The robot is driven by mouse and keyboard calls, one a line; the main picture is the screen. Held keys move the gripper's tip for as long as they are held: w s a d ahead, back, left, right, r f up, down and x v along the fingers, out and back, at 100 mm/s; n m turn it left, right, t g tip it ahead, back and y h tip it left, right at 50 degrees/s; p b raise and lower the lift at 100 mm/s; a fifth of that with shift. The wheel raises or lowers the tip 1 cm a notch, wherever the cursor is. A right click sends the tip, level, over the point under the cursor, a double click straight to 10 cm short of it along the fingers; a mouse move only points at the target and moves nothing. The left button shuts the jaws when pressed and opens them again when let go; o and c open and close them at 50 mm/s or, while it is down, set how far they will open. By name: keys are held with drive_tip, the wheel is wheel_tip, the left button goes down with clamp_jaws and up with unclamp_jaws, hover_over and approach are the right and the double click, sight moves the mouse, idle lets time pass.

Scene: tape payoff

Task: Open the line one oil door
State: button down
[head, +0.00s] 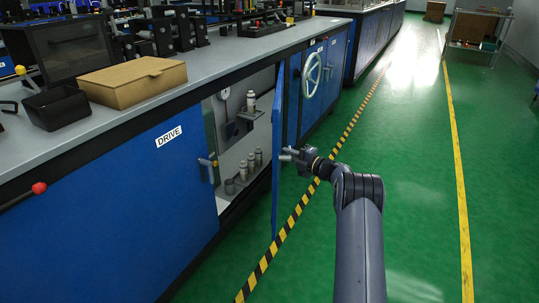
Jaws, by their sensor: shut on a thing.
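The blue oil door (278,150) stands swung out from the cabinet, seen almost edge-on. The opening to its left shows a pale interior with a shelf (250,114), several small bottles (243,170) and a round gauge (224,94). My gripper (287,154) is at the outer face of the door, at about mid height, shut on the door's handle. The handle is mostly hidden by the jaws. No line number is readable on the door.
A handwheel (312,75) is on the cabinet beyond the door. A cardboard box (134,82) lies on the counter. The green aisle floor (415,150) is clear to the right.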

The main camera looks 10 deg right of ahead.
drive_tip(key=shift+s+d, duration=0.2)
drive_tip(key=shift+d, duration=0.45)
drive_tip(key=c, duration=1.4)
unclamp_jaws()
drive_tip(key=p+v, duration=0.3)
drive_tip(key=v, duration=0.7)
drive_tip(key=shift+s+d, duration=0.2)
drive_tip(key=shift+s, duration=0.1)
drive_tip(key=shift+c, duration=0.3)
